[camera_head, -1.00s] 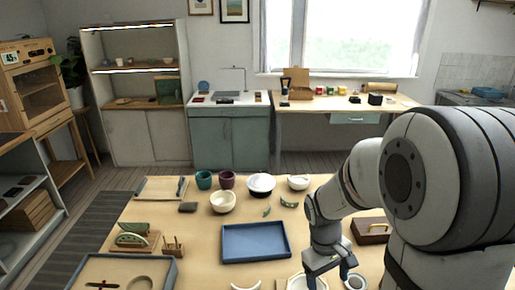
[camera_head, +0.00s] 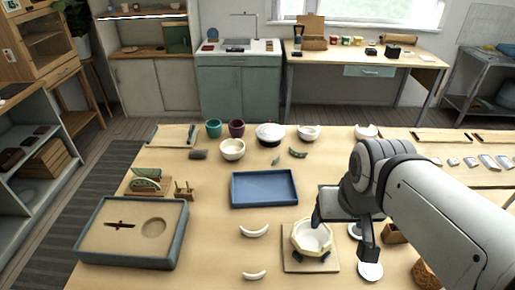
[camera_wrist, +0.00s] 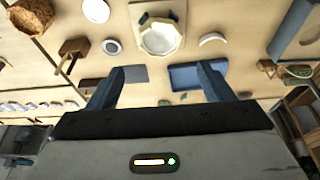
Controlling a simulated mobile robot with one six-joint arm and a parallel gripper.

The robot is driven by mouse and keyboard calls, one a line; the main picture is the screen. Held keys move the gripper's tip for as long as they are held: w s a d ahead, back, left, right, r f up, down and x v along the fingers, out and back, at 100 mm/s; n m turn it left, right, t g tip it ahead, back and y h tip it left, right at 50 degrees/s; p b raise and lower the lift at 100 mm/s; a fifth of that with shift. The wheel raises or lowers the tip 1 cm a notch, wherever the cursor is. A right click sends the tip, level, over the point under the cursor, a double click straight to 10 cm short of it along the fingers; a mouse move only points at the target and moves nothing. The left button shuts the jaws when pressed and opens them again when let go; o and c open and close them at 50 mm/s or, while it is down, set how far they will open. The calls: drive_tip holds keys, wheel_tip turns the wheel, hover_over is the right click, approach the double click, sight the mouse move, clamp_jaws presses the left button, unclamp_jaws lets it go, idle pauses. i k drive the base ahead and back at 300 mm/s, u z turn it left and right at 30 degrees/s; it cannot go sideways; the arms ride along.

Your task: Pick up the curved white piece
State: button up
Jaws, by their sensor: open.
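Two curved white pieces lie on the wooden table in the head view: one (camera_head: 254,231) below the blue tray, another (camera_head: 255,275) nearer the front edge. One curved white piece (camera_wrist: 212,39) also shows in the wrist view, beside the cream bowl. The cream bowl (camera_head: 312,238) sits on a square board (camera_head: 299,266), right of the pieces. My gripper (camera_head: 342,235) is open and empty, above the table at the bowl's right side, apart from both pieces. In the wrist view its two fingers (camera_wrist: 160,76) are spread with nothing between them.
A blue tray (camera_head: 235,190) lies behind the pieces. A large grey-rimmed tray (camera_head: 182,238) stands at the left. White round dishes (camera_head: 369,271) and a wicker basket (camera_head: 425,274) are at the right. Bare table surrounds the curved pieces.

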sight(249, 233)
drive_tip(key=z, duration=1.35)
drive_tip(key=k, duration=1.4)
drive_tip(key=u, duration=0.75)
drive_tip(key=i, duration=1)
drive_tip(key=u, duration=0.05)
